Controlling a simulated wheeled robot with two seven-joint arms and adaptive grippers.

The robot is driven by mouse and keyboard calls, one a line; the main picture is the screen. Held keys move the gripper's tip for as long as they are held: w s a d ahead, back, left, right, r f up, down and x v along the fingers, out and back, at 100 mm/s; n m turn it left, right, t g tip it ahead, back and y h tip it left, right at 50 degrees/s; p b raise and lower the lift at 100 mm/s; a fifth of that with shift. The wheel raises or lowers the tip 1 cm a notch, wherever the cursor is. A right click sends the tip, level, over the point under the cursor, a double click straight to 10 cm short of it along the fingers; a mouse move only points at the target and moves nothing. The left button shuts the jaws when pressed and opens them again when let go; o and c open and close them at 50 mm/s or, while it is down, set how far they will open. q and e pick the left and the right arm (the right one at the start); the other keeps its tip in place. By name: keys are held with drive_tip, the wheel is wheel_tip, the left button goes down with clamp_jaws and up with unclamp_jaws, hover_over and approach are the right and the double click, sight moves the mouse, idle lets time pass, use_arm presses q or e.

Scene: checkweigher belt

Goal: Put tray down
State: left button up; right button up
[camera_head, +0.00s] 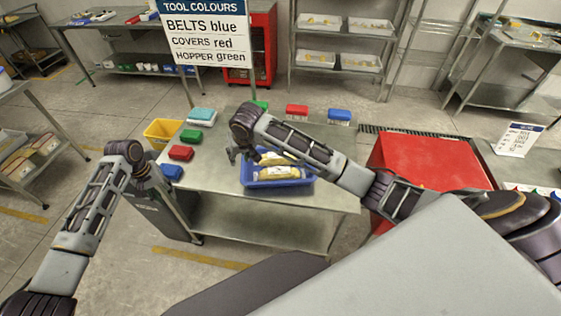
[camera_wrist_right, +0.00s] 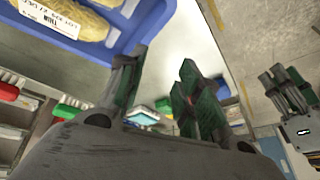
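The blue tray (camera_head: 300,182) appears to rest on the steel table (camera_head: 215,205), near its front edge. Yellow packs (camera_head: 278,173) lie in it, and one shows a white label in the right wrist view. My right gripper (camera_head: 236,155) is at the tray's left end. In the right wrist view its fingers (camera_wrist_right: 158,85) are apart with nothing between them, and the tray's rim (camera_wrist_right: 152,28) is close beside one finger. My left gripper is off to the left of the tray, hard to make out in the head view; in the right wrist view (camera_wrist_right: 285,85) its fingers look apart.
A red cabinet (camera_head: 430,160) stands right. A tool-colours sign (camera_head: 206,35) stands behind. The table's middle left is clear.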

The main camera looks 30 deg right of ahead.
drive_tip(key=v, duration=0.3)
drive_tip(key=shift+s+r, duration=0.2)
drive_tip(key=shift+r, duration=0.15)
drive_tip(key=shift+f, duration=0.1)
idle(0.3)
